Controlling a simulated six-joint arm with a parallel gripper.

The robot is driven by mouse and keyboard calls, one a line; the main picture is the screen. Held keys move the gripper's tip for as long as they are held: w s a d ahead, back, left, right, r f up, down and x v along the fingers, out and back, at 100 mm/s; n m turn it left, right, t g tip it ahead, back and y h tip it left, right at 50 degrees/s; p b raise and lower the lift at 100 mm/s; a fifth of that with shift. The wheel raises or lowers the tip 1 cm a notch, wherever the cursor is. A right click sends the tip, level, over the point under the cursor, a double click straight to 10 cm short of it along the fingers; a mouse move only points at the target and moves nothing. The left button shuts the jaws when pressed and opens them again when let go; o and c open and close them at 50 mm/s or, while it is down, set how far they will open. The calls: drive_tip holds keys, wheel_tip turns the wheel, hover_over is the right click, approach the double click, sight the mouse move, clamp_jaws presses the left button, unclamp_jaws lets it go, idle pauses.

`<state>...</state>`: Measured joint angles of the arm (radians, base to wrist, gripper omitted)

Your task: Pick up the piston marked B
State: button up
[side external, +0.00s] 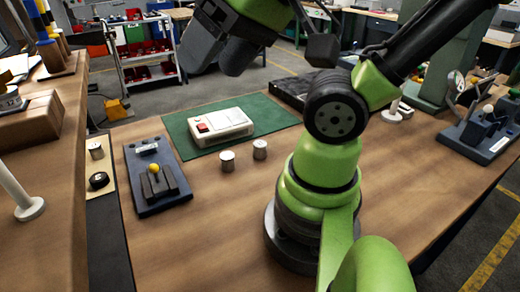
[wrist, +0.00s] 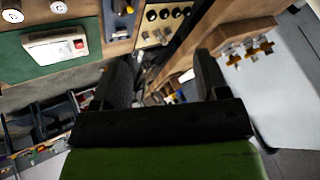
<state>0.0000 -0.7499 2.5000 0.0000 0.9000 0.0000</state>
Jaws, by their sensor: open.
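Two small silver pistons stand upright on the wooden bench, one on the left (side external: 227,161) and one on the right (side external: 260,149), in front of the green mat. In the wrist view two round white tops with dark marks show at the upper left, one at the edge (wrist: 13,15) and one beside it (wrist: 59,7). The marks are too small to read, so I cannot tell which is B. My gripper (side external: 216,66) is high above the bench, beyond the pistons in the picture. Its fingers stand apart and empty in the wrist view (wrist: 163,78).
A white box with a red button (side external: 222,126) lies on the green mat (side external: 270,110). A dark fixture with a yellow ball (side external: 165,203) lies left of the pistons. A strip with small parts (side external: 97,165) runs along the left. Bare wood surrounds the pistons in front.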

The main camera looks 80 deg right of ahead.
drive_tip(key=g+h, duration=0.2)
drive_tip(key=g, duration=0.5)
approach(260, 143)
drive_tip(key=shift+w+a+f+n, duration=0.15)
drive_tip(key=shift+a+f+n, duration=0.1)
drive_tip(key=shift+n, duration=0.05)
drive_tip(key=f, duration=0.5)
drive_tip(key=shift+s+d, duration=0.1)
drive_tip(key=shift+s, duration=0.1)
drive_tip(key=shift+w+f, duration=0.15)
drive_tip(key=shift+f, duration=2.65)
drive_tip(key=c, duration=1.1)
